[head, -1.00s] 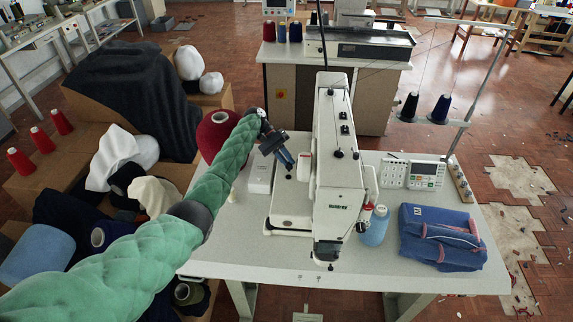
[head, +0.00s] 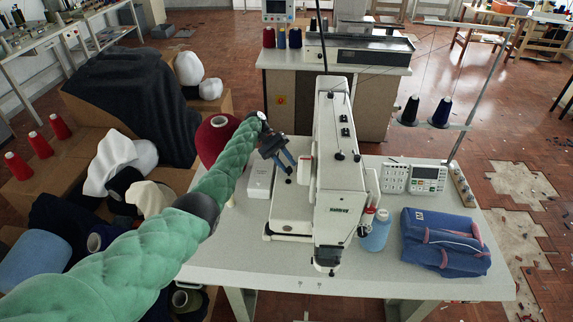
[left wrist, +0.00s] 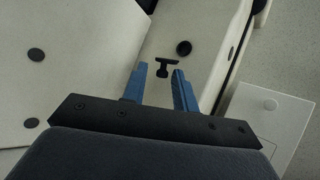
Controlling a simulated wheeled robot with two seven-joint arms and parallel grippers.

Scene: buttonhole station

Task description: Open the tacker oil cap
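The white tacker (head: 338,185) stands on the pale table. In the left wrist view a small black T-shaped piece (left wrist: 167,67), which looks like the oil cap, sits on the tacker's white surface (left wrist: 205,40). A round black plug (left wrist: 183,47) is close beside it. My left gripper (head: 288,168) reaches in from the left, beside the tacker's left side. In the left wrist view its two blue fingers (left wrist: 158,72) are open, with the T-shaped piece between and just beyond their tips. Nothing is held. The cap cannot be made out in the head view. My right gripper is not in view.
A white box (head: 261,180) stands left of the tacker. A blue bottle (head: 376,232), a control panel (head: 428,179) and a blue bag (head: 445,242) are on its right. A thread stand with dark cones (head: 441,112) rises behind. The table's front edge is clear.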

